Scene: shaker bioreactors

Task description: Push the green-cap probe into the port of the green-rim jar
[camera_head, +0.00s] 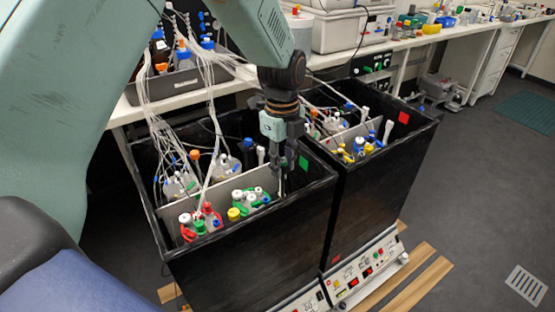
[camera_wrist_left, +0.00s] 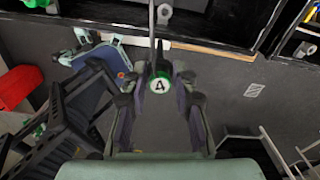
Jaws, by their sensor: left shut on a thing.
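My left gripper (camera_head: 283,140) hangs over the right end of the near black box, fingers down. In the wrist view the left gripper (camera_wrist_left: 157,84) is shut on the green-cap probe (camera_wrist_left: 160,84), whose cap has a white disc marked 4. Its thin grey shaft runs up that picture. In the head view the probe is mostly hidden by the fingers. The green-rim jar (camera_head: 250,204) stands in the near box, left of and below the gripper in the picture, apart from it. Its port cannot be made out. My right gripper is not in view.
A red-rim jar (camera_head: 200,223) stands left of the green-rim jar. A pale divider (camera_head: 226,191) runs behind them, with more jars and tubing beyond. The near box (camera_head: 255,262) has high black walls. A second black box (camera_head: 385,185) stands to its right.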

